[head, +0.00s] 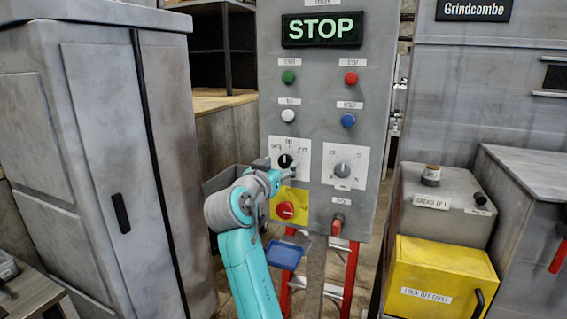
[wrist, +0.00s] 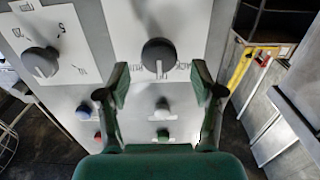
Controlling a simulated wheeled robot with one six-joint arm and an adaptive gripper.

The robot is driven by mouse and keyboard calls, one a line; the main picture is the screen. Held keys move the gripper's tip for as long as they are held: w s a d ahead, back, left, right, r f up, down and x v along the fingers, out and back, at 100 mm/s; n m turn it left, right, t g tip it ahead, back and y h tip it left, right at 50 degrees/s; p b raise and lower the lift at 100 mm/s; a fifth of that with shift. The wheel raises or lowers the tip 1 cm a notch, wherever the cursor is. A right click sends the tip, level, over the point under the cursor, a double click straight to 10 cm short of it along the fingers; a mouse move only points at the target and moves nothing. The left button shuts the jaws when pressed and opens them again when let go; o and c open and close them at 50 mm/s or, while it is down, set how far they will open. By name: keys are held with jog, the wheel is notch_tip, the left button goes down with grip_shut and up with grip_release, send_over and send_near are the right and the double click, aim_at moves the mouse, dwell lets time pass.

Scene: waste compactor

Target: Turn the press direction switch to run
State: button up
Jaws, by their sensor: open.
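A dark rotary switch (head: 285,160) sits on a white plate at the lower left of the grey control panel. It also shows in the wrist view (wrist: 158,54), where the panel appears upside down. Its pale pointer mark points up the panel, toward the white button. The small position labels are too blurred to read surely. My gripper (wrist: 160,82) is open and empty. Its two fingers stand apart to either side of the switch in the picture, and contact cannot be told. In the head view my gripper (head: 284,174) overlaps the lower edge of the plate.
A grey dial (head: 342,170) is right of the switch. A red knob on yellow (head: 285,210) and a red switch (head: 337,224) are below. Several buttons and a lit STOP display (head: 322,29) are above. A cabinet (head: 90,150) stands left, a yellow box (head: 440,280) right.

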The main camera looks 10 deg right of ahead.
aim_at(287, 161)
jog(key=shift+x, duration=1.45)
jog(key=c, duration=1.1)
jog(key=m, duration=0.5)
jog(key=shift+d+m, duration=0.1)
jog(key=shift+m, duration=0.2)
jog(key=shift+s+f+m, duration=0.1)
jog(key=shift+m, duration=2)
